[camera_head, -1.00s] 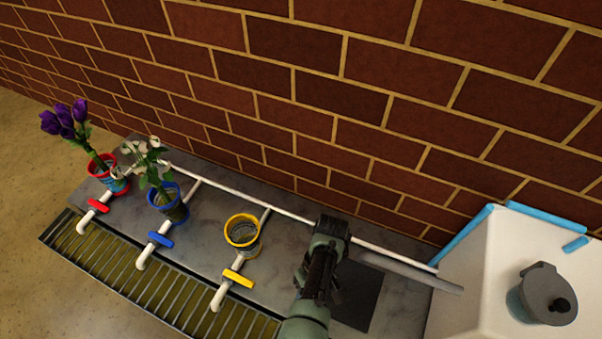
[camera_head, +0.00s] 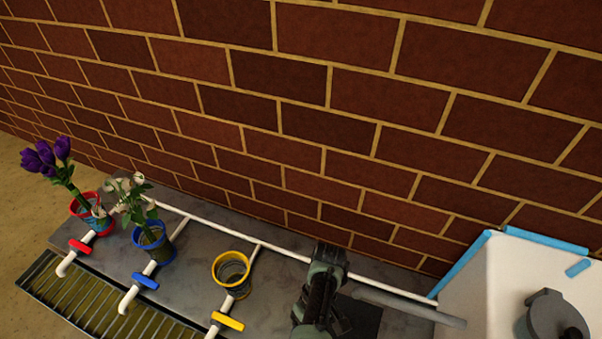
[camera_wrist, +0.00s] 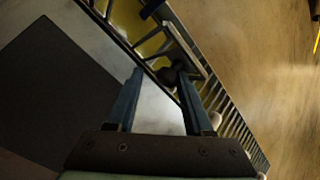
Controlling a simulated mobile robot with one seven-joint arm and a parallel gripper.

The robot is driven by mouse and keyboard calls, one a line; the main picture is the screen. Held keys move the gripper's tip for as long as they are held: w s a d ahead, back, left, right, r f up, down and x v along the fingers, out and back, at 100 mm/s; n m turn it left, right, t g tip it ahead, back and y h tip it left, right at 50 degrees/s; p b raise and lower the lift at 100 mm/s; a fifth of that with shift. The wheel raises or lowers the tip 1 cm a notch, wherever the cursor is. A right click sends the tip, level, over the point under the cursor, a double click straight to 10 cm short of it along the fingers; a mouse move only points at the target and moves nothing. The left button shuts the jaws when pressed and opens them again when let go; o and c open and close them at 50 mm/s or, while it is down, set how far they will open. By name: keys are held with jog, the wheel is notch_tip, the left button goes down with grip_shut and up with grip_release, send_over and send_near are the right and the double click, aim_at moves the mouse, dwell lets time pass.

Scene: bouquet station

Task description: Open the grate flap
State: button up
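The metal grate (camera_head: 95,300) runs along the front of the grey counter in the head view. In the wrist view the grate (camera_wrist: 232,128) crosses diagonally, with a framed section like a flap (camera_wrist: 186,50) at the upper middle. A dark round knob (camera_wrist: 168,76) sits by that section. My gripper (camera_wrist: 160,74) is open, its two blue-grey fingers apart. The knob appears between or just beyond the fingertips; I cannot tell whether they touch it. In the head view my arm hides the gripper's fingertips and the grate's right part.
On the counter (camera_head: 200,260) stand a red-rimmed pot (camera_head: 84,207) with purple flowers, a blue-rimmed pot (camera_head: 153,241) with white flowers and an empty yellow-rimmed pot (camera_head: 231,268). White pipes with coloured valves run beside them. A white block (camera_head: 490,275) bears a grey pot (camera_head: 555,318) at right.

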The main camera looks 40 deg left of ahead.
jog(key=shift+s, duration=0.35)
jog(key=p+v, duration=0.1)
jog(key=v, duration=1.2)
jog(key=shift+w, duration=0.2)
jog(key=shift+a, duration=0.1)
